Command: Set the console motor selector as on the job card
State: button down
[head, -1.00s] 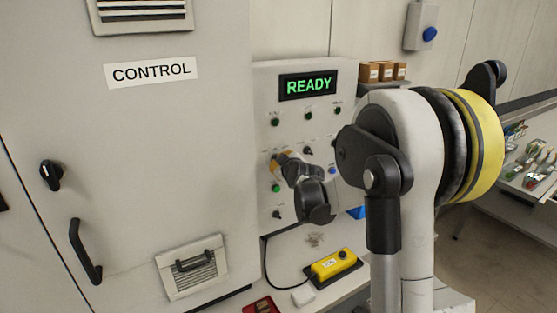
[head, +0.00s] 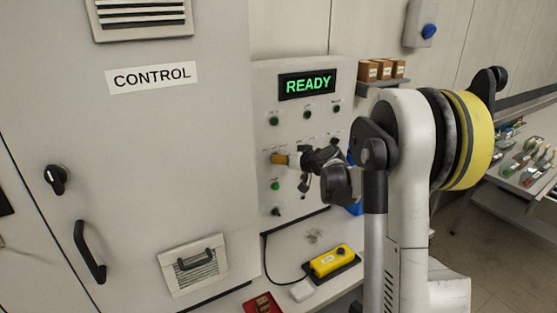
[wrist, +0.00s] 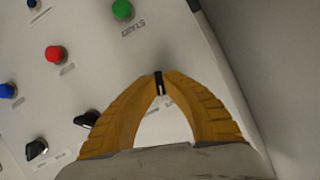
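The console panel (head: 262,110) stands beside the grey control cabinet, and its display (head: 307,84) reads READY. My gripper (head: 274,158) is at the panel's left side, above a green button (head: 275,186). In the wrist view its yellow fingers (wrist: 158,84) meet at the tips around a small black selector knob (wrist: 158,82) with a white mark. Two other black selectors (wrist: 87,118) (wrist: 36,148) are in line with it. The labels are too blurred to read, so I cannot tell which selector is the motor one. I cannot make out a job card.
Green (wrist: 122,10), red (wrist: 53,55) and blue (wrist: 8,90) buttons lie close to my fingers. Below the panel are a yellow pendant (head: 331,261) with a cable and a red tray (head: 262,304). The cabinet (head: 120,150) with its handle (head: 88,251) borders the left.

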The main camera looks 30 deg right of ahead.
jog(key=m+y, duration=0.1)
jog(key=m, duration=0.1)
jog(key=m+y+b, duration=0.1)
jog(key=m, duration=0.1)
jog(key=shift+d+t+y, duration=0.1)
jog(key=shift+t+y, duration=0.2)
jog(key=shift+m, duration=0.3)
dwell(0.3)
jog(key=c, duration=1.5)
grip_release()
jog(key=shift+f, duration=0.1)
jog(key=v, duration=1.2)
jog(key=shift+f, duration=0.1)
